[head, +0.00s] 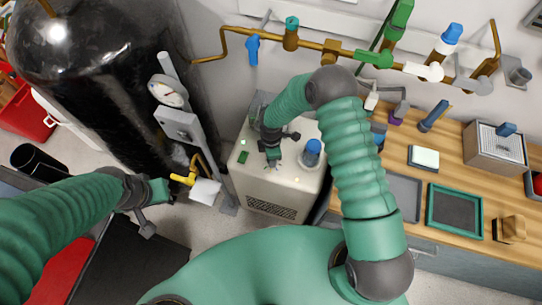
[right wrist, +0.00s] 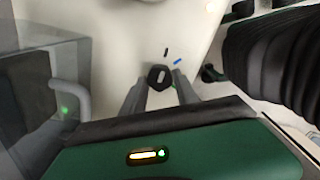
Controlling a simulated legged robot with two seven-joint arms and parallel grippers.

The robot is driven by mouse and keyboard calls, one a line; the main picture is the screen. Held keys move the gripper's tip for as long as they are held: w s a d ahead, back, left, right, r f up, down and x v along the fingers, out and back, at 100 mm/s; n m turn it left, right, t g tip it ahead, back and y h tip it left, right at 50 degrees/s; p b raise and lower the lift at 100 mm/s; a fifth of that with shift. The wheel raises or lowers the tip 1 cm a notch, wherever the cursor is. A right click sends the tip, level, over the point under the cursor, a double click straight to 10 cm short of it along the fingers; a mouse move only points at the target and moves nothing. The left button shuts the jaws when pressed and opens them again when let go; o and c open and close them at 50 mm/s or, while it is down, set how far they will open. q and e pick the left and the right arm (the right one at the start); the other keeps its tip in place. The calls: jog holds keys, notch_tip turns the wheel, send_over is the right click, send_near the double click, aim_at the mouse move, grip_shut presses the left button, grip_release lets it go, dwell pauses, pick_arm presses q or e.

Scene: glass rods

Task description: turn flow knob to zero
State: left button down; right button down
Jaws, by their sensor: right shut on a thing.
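The flow knob (right wrist: 158,77) is a small dark knob with a pale slot, on a cream panel (right wrist: 115,45). A short black mark (right wrist: 166,52) and a blue mark (right wrist: 177,62) lie just beyond it. My right gripper (right wrist: 162,82) is shut on the knob, one finger on each side. In the head view my right gripper (head: 273,163) is over the top of a cream cabinet (head: 305,187), and it hides the knob there. My left gripper (head: 165,190) is beside a yellow handle (head: 183,179); its jaw opening is unclear.
A blue-topped part (head: 312,148) stands on the cabinet right of my right gripper. A large black cylinder (head: 100,90) and a gauge (head: 168,90) stand at left. Brass piping (head: 332,47) crosses the back wall. A wooden bench (head: 450,190) with trays is at right.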

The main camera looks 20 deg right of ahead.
jog(key=shift+w+n, duration=0.1)
jog(key=shift+n, duration=0.5)
jog(key=c, duration=0.9)
grip_release()
jog(key=shift+c, duration=0.2)
notch_tip(320, 180, up, 17)
jog(key=shift+p, duration=0.4)
jog(key=shift+f, duration=0.15)
